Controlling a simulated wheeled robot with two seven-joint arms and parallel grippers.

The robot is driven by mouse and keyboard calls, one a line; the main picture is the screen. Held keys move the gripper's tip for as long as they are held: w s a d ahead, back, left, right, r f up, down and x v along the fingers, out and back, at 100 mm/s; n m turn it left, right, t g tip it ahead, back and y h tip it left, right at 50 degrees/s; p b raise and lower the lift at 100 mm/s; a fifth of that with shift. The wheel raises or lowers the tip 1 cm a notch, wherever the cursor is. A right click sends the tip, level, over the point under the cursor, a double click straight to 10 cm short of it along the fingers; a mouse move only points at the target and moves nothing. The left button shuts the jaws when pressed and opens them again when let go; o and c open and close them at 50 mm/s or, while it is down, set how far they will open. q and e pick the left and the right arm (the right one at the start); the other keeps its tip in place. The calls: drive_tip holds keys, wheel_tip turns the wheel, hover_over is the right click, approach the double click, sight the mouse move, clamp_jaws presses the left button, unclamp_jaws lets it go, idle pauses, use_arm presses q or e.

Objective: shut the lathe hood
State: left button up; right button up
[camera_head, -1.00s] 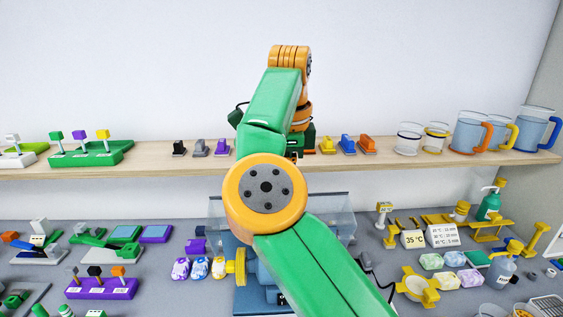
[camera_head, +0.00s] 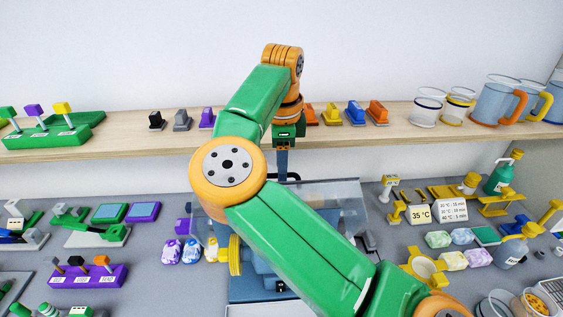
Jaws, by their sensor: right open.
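The lathe (camera_head: 262,288) is a blue machine with a yellow wheel (camera_head: 234,255) on the grey bench, partly hidden behind my right arm. Its hood (camera_head: 345,200) is a clear, see-through panel that appears raised and tilted at the back of the lathe. My right arm crosses in front of it, from the lower right up to the shelf. My right gripper (camera_head: 283,150) points down at the shelf's front edge, above the hood. It is open; its fingertips are small and hard to make out, and I cannot tell whether they touch anything. My left gripper is out of view.
A wooden shelf (camera_head: 180,142) runs behind the lathe, with small coloured blocks and measuring cups (camera_head: 493,102). Left of the lathe are patterned pieces (camera_head: 192,251) and a purple stand (camera_head: 88,276). Soaps (camera_head: 463,236), a yellow holder (camera_head: 424,268) and bottles crowd the right.

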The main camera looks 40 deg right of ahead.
drive_tip(key=shift+c, duration=1.1)
drive_tip(key=shift+s+a+r, duration=0.15)
drive_tip(key=shift+s+a, duration=0.05)
drive_tip(key=shift+s, duration=0.05)
clamp_jaws()
drive_tip(key=shift+w, duration=0.1)
